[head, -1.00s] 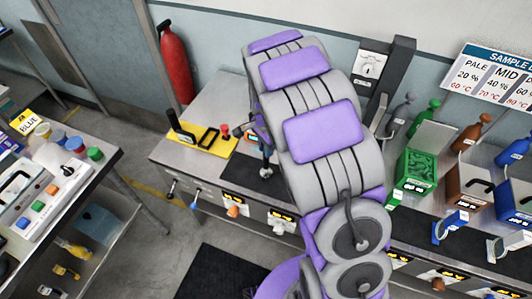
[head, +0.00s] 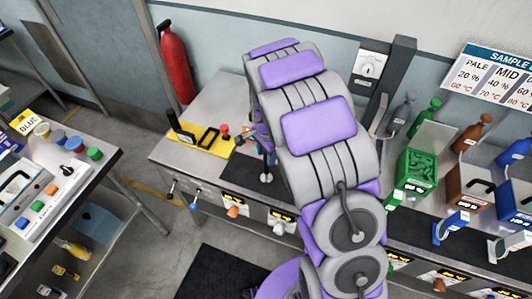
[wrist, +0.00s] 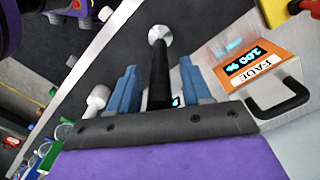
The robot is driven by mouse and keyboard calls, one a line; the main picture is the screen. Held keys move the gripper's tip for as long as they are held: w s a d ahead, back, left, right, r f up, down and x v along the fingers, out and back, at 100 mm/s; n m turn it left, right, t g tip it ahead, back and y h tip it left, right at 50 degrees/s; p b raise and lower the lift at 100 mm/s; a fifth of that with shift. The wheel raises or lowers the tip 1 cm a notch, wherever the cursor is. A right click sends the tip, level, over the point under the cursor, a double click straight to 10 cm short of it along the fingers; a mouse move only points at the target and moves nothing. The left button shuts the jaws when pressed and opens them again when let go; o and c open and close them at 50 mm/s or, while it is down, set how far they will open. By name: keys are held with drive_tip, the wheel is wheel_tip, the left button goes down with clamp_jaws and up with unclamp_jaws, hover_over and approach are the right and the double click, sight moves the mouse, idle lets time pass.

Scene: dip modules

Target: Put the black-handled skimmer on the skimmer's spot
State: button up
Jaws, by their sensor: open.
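A black upright handle (wrist: 159,80) with a round silver end (wrist: 159,34) shows in the wrist view; I take it for the black-handled skimmer. In the head view its silver end (head: 266,177) is low on the grey bench, by the front edge. My gripper (wrist: 158,67) is open, with one blue finger on each side of the handle and a gap visible at each side. In the head view my gripper (head: 265,150) is partly hidden behind my arm. I cannot make out which place is the skimmer's spot.
A yellow plate (head: 205,141) with a black frame lies left of the gripper on the bench. An orange FADE unit (wrist: 258,62) with a black handle is close on the right in the wrist view. Green (head: 416,173) and brown boxes stand further right.

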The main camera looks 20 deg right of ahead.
drive_tip(key=shift+r, duration=0.1)
wheel_tip(320, 180, up, 11)
drive_tip(key=shift+w+d+r+p, duration=0.1)
drive_tip(key=shift+p, duration=0.45)
drive_tip(key=shift+r, duration=0.4)
drive_tip(key=shift+s+r, duration=0.2)
drive_tip(key=shift+s, duration=0.1)
drive_tip(key=s+r+n, duration=0.2)
drive_tip(key=s+n, duration=0.2)
drive_tip(key=s, duration=0.7)
drive_tip(key=s+r+n+g, duration=0.1)
drive_tip(key=s+r+n, duration=0.2)
drive_tip(key=s, duration=0.8)
drive_tip(key=s+r+n, duration=0.3)
drive_tip(key=s+n, duration=0.3)
drive_tip(key=s, duration=0.6)
drive_tip(key=shift+r+n+g, duration=0.15)
drive_tip(key=shift+n+g, duration=0.15)
drive_tip(key=shift+g, duration=0.1)
drive_tip(key=shift+w, duration=0.1)
